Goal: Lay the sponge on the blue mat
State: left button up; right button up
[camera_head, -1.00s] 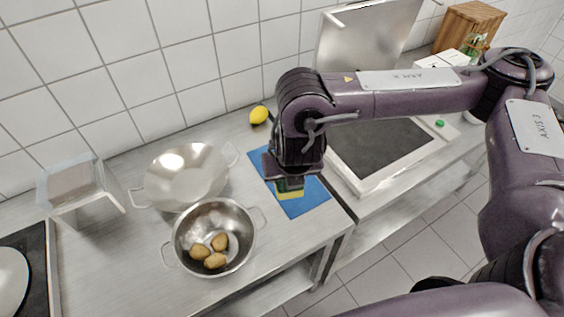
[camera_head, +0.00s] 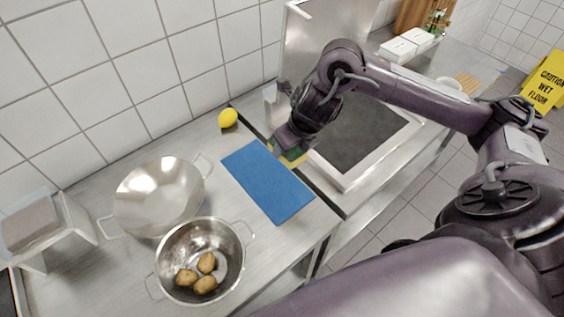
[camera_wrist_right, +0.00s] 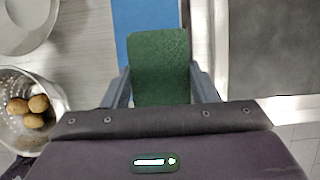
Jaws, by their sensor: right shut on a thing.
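The sponge (camera_wrist_right: 158,62), green on top with a yellow underside, is held between the fingers of my right gripper (camera_wrist_right: 162,86). In the head view the sponge (camera_head: 296,159) is mostly hidden under the right gripper (camera_head: 289,148). It appears just beyond the right edge of the blue mat (camera_head: 266,182), near the dark gap beside the grill. In the wrist view the mat (camera_wrist_right: 135,16) lies partly behind the sponge, toward the left. Its height above the surface is hard to tell. The mat lies flat and bare on the counter. My left gripper is not in view.
A lemon (camera_head: 228,117) lies behind the mat. A colander (camera_head: 233,229) with several potatoes and a steel pan (camera_head: 160,199) stand to the left. The grill (camera_head: 362,136) with a raised lid (camera_head: 312,45) stands to the right.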

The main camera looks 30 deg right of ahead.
notch_tip(320, 180, down, 10)
jog(key=shift+r, duration=0.1)
notch_tip(320, 180, down, 5)
jog(key=shift+f+p, duration=0.15)
jog(key=shift+p, duration=0.15)
jog(key=o, duration=0.9)
jog(key=v, duration=1.2)
